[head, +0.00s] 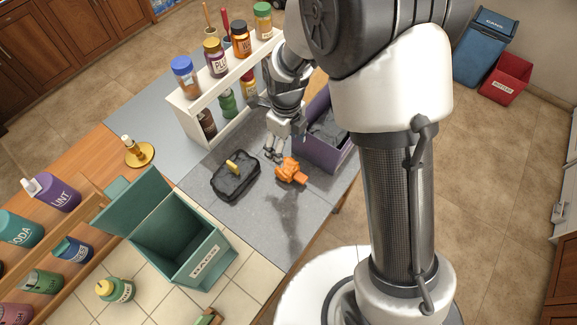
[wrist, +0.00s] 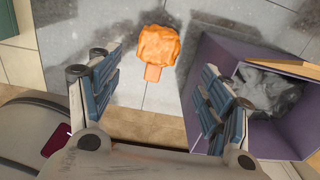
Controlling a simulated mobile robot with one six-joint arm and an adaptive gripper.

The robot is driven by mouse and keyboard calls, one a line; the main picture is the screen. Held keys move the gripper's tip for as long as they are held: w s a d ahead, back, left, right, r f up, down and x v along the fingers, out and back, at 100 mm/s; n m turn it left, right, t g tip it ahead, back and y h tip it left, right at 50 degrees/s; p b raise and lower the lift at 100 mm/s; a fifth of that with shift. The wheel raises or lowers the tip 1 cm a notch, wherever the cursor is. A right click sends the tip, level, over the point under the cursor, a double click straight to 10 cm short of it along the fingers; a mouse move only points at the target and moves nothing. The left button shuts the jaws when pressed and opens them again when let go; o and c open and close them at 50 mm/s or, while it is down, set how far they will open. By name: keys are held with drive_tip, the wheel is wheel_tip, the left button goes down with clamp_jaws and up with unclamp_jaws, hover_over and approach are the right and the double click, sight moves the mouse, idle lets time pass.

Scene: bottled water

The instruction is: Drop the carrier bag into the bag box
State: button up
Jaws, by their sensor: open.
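The carrier bag appears to be the crumpled orange bundle (head: 292,171) lying on the grey worktop; it also shows in the wrist view (wrist: 157,48). My gripper (head: 278,147) is open and empty, just behind the bundle in the head view. In the wrist view its fingers (wrist: 160,82) are spread wide, with the bundle beyond the gap between them and apart from them. The bag box appears to be the green box (head: 205,262) at the lower left, with a label that seems to read BAGS. Its lid (head: 135,203) stands open.
A purple bin (head: 312,152) with grey contents stands close beside my gripper. A dark grey caddy with a yellow handle (head: 235,178) lies between the bundle and the green box. A white shelf (head: 188,112) with several jars stands behind. Bare worktop (head: 255,222) lies in front.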

sight(289, 166)
wheel_tip(289, 166, down, 7)
drive_tip(key=shift+f+b, duration=0.1)
drive_tip(key=shift+b, duration=0.9)
drive_tip(key=f, duration=0.1)
drive_tip(key=f+b, duration=0.1)
drive_tip(key=f, duration=0.1)
drive_tip(key=f+b, duration=0.1)
drive_tip(key=shift+s+d+f, duration=0.25)
drive_tip(key=shift+s, duration=0.1)
drive_tip(key=shift+w+f, duration=0.1)
drive_tip(key=shift+f, duration=0.35)
drive_tip(key=shift+r, duration=0.1)
drive_tip(key=c, duration=1)
drive_tip(key=shift+c, duration=0.2)
